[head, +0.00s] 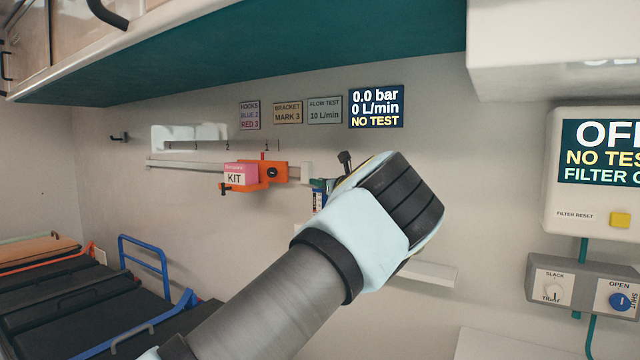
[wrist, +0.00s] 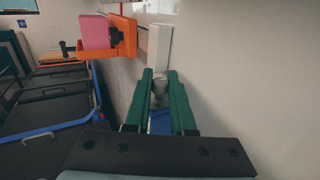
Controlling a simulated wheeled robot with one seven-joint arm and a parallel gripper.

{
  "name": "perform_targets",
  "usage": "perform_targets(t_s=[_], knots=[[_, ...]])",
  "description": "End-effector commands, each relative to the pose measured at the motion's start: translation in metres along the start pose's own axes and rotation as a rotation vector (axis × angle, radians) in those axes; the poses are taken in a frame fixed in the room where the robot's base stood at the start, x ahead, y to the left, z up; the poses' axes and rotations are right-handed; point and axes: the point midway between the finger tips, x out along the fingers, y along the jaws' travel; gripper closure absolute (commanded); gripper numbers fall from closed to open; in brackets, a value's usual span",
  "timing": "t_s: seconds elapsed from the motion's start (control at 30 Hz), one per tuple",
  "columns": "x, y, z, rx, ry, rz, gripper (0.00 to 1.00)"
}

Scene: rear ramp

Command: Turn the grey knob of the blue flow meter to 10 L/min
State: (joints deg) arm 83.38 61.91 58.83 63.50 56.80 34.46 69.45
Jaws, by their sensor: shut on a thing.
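My gripper (wrist: 160,80) has its two green fingers shut on the grey knob (wrist: 158,90), which shows between the fingertips in the wrist view. Part of the blue flow meter (wrist: 160,122) shows between the fingers, below the knob. In the head view my gripper (head: 322,185) is at the wall rail and my wrist hides the knob; only a narrow part of the flow meter (head: 317,200) shows. The wall display (head: 376,107) reads 0.0 bar, 0 L/min, NO TEST. A sign (head: 325,110) reads FLOW TEST 10 L/min. The knob's scale cannot be read.
An orange bracket (head: 268,173) with a pink and white KIT box (head: 236,175) is on the rail (head: 190,170), left of my gripper. A white block (wrist: 159,48) is just beyond the fingertips. A small shelf (head: 430,272) and a grey control box (head: 585,285) are to the right.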

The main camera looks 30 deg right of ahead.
Motion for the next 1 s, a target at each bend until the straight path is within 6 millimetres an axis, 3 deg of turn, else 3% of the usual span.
perform_targets(t_s=[0.27, 1.0], knots=[[0.0002, 0.0003, -0.0035, -0.001, -0.001, -0.019, 1.0], [0.0005, 0.0006, -0.0061, -0.004, -0.002, -0.305, 1.0]])
